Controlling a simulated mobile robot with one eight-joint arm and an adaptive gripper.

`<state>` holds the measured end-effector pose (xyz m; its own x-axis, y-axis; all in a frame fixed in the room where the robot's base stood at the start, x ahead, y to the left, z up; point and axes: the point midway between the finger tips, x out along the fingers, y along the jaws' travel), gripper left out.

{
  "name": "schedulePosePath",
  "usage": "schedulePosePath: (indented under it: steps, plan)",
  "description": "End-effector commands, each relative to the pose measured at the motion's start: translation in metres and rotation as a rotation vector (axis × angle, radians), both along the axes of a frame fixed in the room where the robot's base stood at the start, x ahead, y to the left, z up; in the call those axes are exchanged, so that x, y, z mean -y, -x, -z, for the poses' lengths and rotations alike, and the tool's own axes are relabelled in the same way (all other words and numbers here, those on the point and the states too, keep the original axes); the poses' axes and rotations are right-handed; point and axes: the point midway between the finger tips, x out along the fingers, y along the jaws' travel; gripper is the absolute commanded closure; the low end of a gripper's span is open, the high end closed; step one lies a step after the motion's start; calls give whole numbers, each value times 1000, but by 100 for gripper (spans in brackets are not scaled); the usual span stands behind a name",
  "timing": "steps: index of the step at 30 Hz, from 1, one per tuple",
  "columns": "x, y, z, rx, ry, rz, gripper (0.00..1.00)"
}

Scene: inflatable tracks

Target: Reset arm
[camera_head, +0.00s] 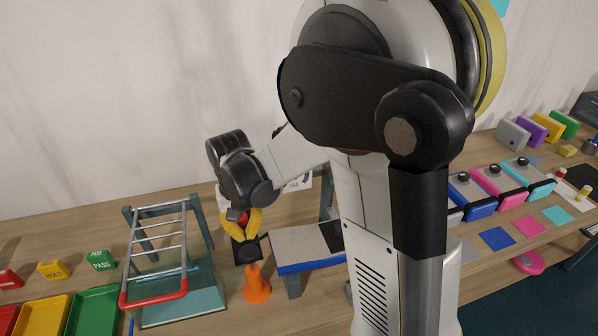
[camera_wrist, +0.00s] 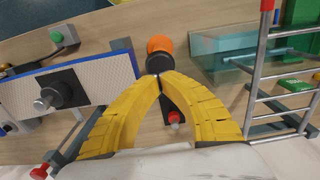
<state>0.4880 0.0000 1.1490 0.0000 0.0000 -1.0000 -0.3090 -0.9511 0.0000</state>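My arm reaches across the bench in the head view, and my gripper (camera_head: 244,232) hangs over the bench with its yellow fingers pointing down. In the wrist view the two yellow fingers of my gripper (camera_wrist: 157,77) curve together and meet at their tips. I see nothing held between them. An orange cone-shaped piece (camera_head: 257,286) stands on the bench near the gripper; in the wrist view an orange round top (camera_wrist: 160,44) shows just beyond the fingertips. A small black-based fixture (camera_head: 247,252) lies beneath the gripper, partly hidden by the fingers.
A silver ladder-like rack with a red bar (camera_head: 153,300) and a teal clear box (camera_head: 195,295) stand left of the gripper. A blue-edged sloped board (camera_head: 305,265) stands close on the right. Green and yellow trays (camera_head: 42,318) lie far left. Colored panels (camera_head: 497,182) stand right.

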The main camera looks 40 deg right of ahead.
Motion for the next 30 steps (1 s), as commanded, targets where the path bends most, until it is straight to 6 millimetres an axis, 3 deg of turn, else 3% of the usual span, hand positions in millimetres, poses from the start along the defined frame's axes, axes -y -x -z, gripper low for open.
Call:
schedulePosePath:
  steps: [18, 23, 30]
  plan:
    - [0, 4, 0, 21, 0, -11, 100]
    - [0, 23, -1, 119, 4, -59, 100]
    - [0, 68, 8, 332, 28, -166, 100]
